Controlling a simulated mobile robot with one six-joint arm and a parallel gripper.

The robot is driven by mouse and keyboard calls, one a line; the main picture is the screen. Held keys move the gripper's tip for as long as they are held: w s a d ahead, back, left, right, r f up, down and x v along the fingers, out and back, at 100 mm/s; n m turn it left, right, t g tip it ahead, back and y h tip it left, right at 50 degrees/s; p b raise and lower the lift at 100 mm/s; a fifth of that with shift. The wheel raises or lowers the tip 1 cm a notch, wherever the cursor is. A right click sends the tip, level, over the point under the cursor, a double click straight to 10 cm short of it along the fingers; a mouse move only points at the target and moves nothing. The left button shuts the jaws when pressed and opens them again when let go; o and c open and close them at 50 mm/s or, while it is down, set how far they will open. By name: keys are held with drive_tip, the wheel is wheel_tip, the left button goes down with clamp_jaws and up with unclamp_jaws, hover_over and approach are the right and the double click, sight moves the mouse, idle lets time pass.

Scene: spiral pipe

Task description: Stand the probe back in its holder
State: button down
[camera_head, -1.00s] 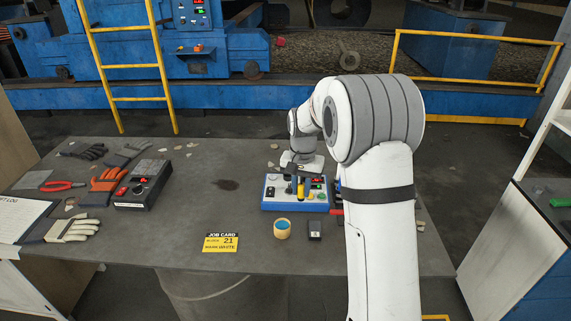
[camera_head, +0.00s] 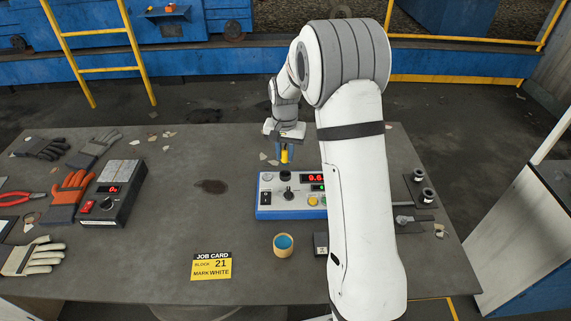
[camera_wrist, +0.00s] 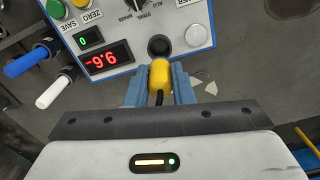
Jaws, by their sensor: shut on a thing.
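The probe, with a yellow body (camera_head: 285,155) and a black cable end, is gripped between the blue fingers of my gripper (camera_head: 284,150). In the wrist view the probe (camera_wrist: 160,78) lies between the fingers (camera_wrist: 158,92). Its far end is close to a black round socket (camera_wrist: 160,46), apparently the holder, on the instrument's panel. In the head view this socket (camera_head: 286,176) is at the back of the blue-and-white instrument (camera_head: 267,204), just below the probe. The probe appears outside the socket; the exact height gap cannot be told.

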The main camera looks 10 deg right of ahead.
sight(285, 162)
wheel_tip(285, 162, down, 6)
drive_tip(key=shift+r+p, duration=0.1)
drive_tip(key=shift+p, duration=0.5)
drive_tip(key=shift+f, duration=0.2)
drive_tip(key=c, duration=1.3)
unclamp_jaws()
drive_tip(key=shift+r, duration=0.1)
drive_tip(key=shift+o, duration=0.2)
